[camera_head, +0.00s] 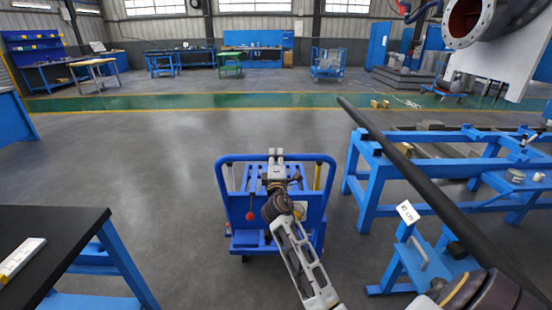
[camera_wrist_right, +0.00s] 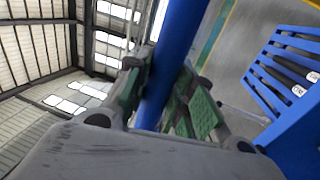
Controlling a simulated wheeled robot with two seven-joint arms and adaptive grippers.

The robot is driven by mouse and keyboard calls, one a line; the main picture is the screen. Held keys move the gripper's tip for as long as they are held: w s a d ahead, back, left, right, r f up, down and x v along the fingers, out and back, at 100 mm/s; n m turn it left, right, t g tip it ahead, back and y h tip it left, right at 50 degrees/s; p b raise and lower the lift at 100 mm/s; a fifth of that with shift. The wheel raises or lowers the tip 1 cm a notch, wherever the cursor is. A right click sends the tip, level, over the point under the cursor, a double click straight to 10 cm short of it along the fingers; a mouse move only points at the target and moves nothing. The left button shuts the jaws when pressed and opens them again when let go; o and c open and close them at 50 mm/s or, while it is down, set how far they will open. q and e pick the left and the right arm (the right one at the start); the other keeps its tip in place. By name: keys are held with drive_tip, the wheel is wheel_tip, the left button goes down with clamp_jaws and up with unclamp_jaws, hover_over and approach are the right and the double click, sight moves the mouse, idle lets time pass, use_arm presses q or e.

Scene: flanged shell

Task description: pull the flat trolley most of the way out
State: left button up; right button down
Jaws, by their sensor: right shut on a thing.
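The blue trolley (camera_head: 238,205) stands on the grey floor in the middle of the head view, its push handle (camera_head: 235,158) upright across the top. My right gripper (camera_head: 277,155) is at the middle of the handle's top bar. In the right wrist view, the green-padded fingers (camera_wrist_right: 160,95) lie on both sides of the blue handle bar (camera_wrist_right: 172,65) and are shut on it. My right arm hides part of the trolley's middle. My left gripper is not in view.
A black-topped table (camera_head: 60,240) stands at the left front. A blue frame stand (camera_head: 362,180) stands close on the trolley's right. A long dark bar (camera_head: 400,160) crosses the right side of the view. Open floor (camera_head: 150,165) lies left of the trolley.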

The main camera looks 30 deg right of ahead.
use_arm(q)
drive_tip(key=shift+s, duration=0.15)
use_arm(e)
drive_tip(key=shift+f, duration=0.15)
drive_tip(key=c, duration=1.5)
unclamp_jaws()
drive_tip(key=o, duration=0.3)
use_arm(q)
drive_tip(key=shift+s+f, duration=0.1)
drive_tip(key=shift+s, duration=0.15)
use_arm(e)
drive_tip(key=shift+s+a, duration=0.1)
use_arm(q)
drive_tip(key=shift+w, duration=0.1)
use_arm(e)
drive_tip(key=v, duration=1.1)
drive_tip(key=shift+s, duration=0.35)
drive_tip(key=shift+a, duration=0.15)
